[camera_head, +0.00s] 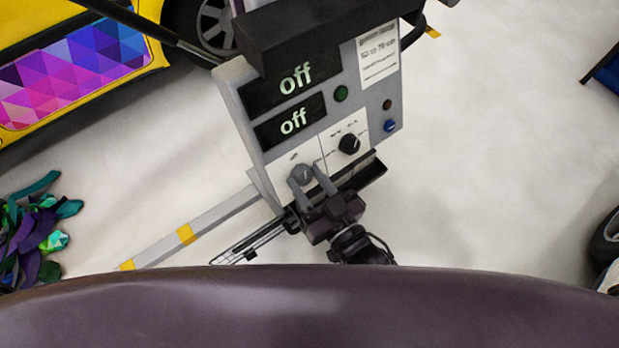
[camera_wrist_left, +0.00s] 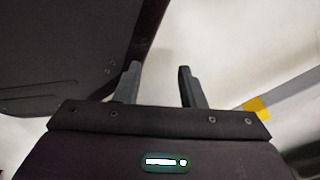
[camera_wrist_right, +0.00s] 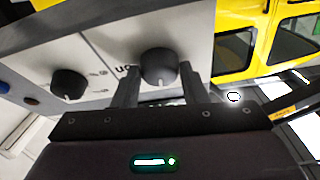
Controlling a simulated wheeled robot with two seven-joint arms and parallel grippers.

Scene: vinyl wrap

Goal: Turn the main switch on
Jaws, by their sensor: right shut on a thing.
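The control panel (camera_head: 318,112) stands in the middle of the head view, with two displays (camera_head: 290,88) that both read "off".
A second black knob (camera_head: 349,144) sits close to the right of the switch. A yellow car (camera_head: 60,60) is at upper left. Wrap scraps (camera_head: 38,230) lie at left.

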